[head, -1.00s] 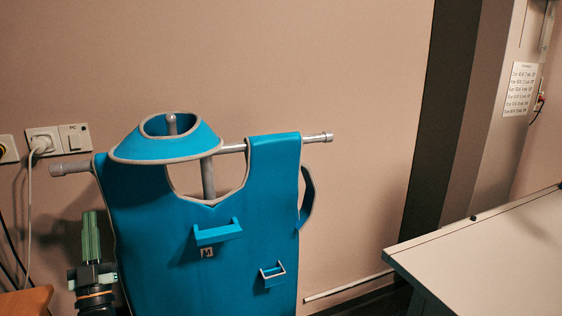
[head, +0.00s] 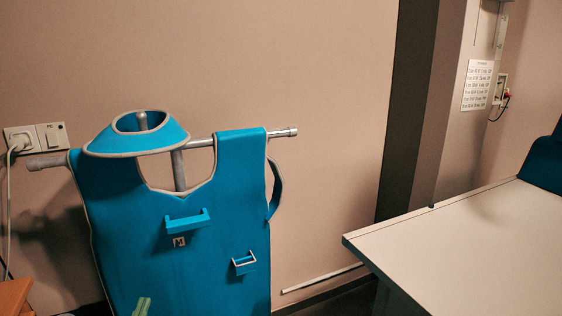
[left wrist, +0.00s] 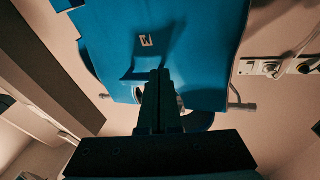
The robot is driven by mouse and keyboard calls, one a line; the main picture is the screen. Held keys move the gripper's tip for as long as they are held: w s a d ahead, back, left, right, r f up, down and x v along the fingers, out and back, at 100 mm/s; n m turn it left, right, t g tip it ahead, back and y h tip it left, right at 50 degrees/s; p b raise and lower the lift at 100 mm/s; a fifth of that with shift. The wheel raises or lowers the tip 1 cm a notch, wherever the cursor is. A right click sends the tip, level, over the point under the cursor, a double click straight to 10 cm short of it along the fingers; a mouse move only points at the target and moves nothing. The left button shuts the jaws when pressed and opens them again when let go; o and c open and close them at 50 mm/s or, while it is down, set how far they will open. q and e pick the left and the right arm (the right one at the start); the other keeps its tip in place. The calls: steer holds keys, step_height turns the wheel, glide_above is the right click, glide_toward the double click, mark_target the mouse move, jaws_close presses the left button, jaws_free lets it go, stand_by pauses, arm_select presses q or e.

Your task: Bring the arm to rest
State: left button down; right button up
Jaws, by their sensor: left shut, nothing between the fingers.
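My left gripper (head: 142,306) shows only as pale green fingertips at the bottom edge of the head view, in front of the lower part of a blue apron (head: 120,225). In the left wrist view the dark fingers of my left gripper (left wrist: 160,76) are together and empty. Behind them the apron (left wrist: 205,45) shows upside down; I cannot tell the exact gap to it. Most of my left arm is hidden below the head view. My right gripper is in neither view.
The apron hangs on a metal rail (head: 202,143) with a blue collar (head: 160,137) above it. A pale table (head: 460,245) stands at the right, with a blue object (head: 546,160) on its far side. A wooden edge (head: 14,295) is at lower left. Wall sockets (head: 35,137) hold a plugged cable.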

arm_select(q)
steer(key=s+d+f+m+g+h, duration=0.1)
steer(key=s+d+f+g+h, duration=0.3)
steer(key=s+d+f, duration=0.7)
steer(key=s+d+f+m+g+h, duration=0.2)
steer(key=s+d+f+g, duration=0.6)
steer(key=s, duration=0.4)
steer(key=a+r+n+t+p, duration=0.1)
steer(key=a+r+p, duration=0.2)
steer(key=r+p, duration=0.9)
steer(key=p, duration=0.4)
steer(key=shift+s+t+y, duration=0.35)
steer(key=shift+t+y, duration=0.05)
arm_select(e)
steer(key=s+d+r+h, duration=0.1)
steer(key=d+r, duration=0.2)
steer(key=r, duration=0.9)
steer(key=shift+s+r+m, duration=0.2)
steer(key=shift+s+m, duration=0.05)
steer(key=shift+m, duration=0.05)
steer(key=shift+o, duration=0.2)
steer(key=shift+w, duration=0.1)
arm_select(q)
steer(key=shift+w+d, duration=0.1)
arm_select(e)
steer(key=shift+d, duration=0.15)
